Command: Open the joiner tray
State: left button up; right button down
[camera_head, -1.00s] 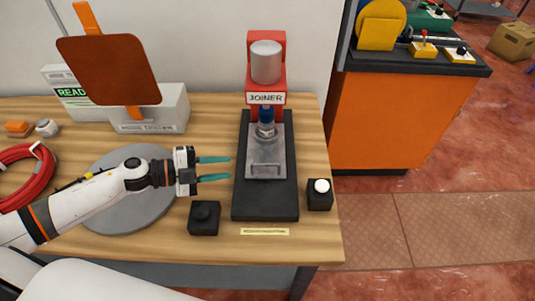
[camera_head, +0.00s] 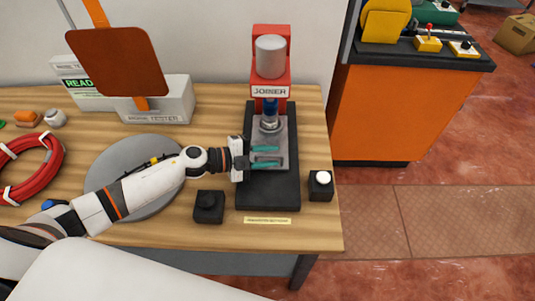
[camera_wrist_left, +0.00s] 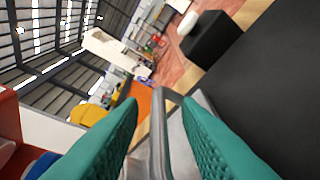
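The joiner (camera_head: 271,70) is a red press with a grey cylinder and a label, at the back right of the wooden table. Its grey metal tray (camera_head: 283,135) lies on a long black base (camera_head: 270,192), beneath the blue-and-silver press head (camera_head: 269,112). The tray's handle is a grey bar at its front end, also in the left wrist view (camera_wrist_left: 157,135). My left gripper (camera_head: 266,157) is over the tray's front. Its teal fingers are open, one on each side of the handle; I cannot tell whether they touch it. My right gripper is not in view.
A black block with a dark knob (camera_head: 209,206) stands left of the base, and one with a white button (camera_head: 320,185) stands right of it. A grey disc (camera_head: 112,170) lies under my left arm. A red cable coil (camera_head: 45,178) is at far left.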

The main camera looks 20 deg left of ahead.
pick_arm(q)
grip_shut()
jog(key=s+p, duration=0.1)
jog(key=s, duration=0.1)
jog(key=s+d+p, duration=0.1)
jog(key=s, duration=0.1)
jog(key=s+p, duration=0.1)
jog(key=s, duration=0.1)
jog(key=shift+s+d+r, duration=0.1)
jog(key=shift+d+r, duration=0.05)
jog(key=shift+d, duration=0.2)
jog(key=s, duration=0.2)
jog(key=s+d+p, duration=0.1)
jog(key=s, duration=0.2)
jog(key=s+d+p, duration=0.1)
jog(key=s, duration=0.2)
jog(key=shift+s+d, duration=0.1)
jog(key=shift+d, duration=0.1)
grip_release()
